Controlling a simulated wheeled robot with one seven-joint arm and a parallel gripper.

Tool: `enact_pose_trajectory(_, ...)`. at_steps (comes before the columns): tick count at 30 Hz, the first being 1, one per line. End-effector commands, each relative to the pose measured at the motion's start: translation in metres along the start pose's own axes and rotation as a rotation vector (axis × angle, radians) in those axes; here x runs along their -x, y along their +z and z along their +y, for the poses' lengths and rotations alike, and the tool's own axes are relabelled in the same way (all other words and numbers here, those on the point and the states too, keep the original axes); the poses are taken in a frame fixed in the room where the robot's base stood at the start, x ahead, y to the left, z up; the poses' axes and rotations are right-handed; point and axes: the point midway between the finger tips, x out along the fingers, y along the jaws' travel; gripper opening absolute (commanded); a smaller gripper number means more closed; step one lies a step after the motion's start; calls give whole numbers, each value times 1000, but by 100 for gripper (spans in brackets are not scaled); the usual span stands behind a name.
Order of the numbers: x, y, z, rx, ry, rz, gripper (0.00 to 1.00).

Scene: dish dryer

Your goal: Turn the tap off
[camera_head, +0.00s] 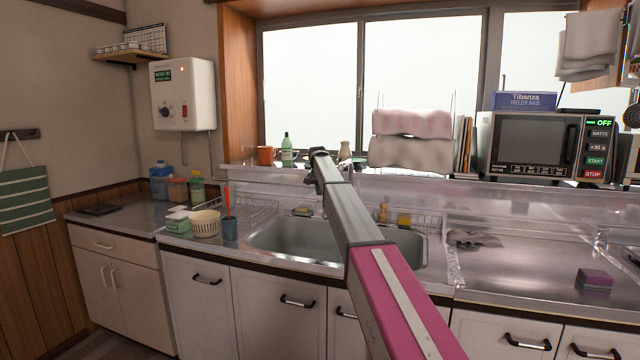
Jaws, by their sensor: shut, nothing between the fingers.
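My arm reaches from the lower right over the sink (290,240) toward the window. My gripper (312,180) is small and dark at the arm's far end, above the back edge of the sink, and shut with nothing held. I cannot make out the tap; the arm and gripper cover the area behind the sink's middle. Whether the gripper touches anything there cannot be told. No water stream shows in the visible part of the basin.
A green bottle (287,150) and an orange mug (265,156) stand on the sill left of my gripper. A cream basket (206,223) and blue cup (230,228) sit left of the sink. A microwave (535,145) stands right. The right counter is mostly clear.

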Motion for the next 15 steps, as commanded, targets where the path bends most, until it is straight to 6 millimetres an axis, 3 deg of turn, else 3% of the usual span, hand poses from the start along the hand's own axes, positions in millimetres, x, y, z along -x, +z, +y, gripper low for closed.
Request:
enact_pose_trajectory(5, -11, 5, 0, 0, 0, 0, 0)
enact_pose_trajectory(15, -12, 5, 0, 0, 0, 0, 0)
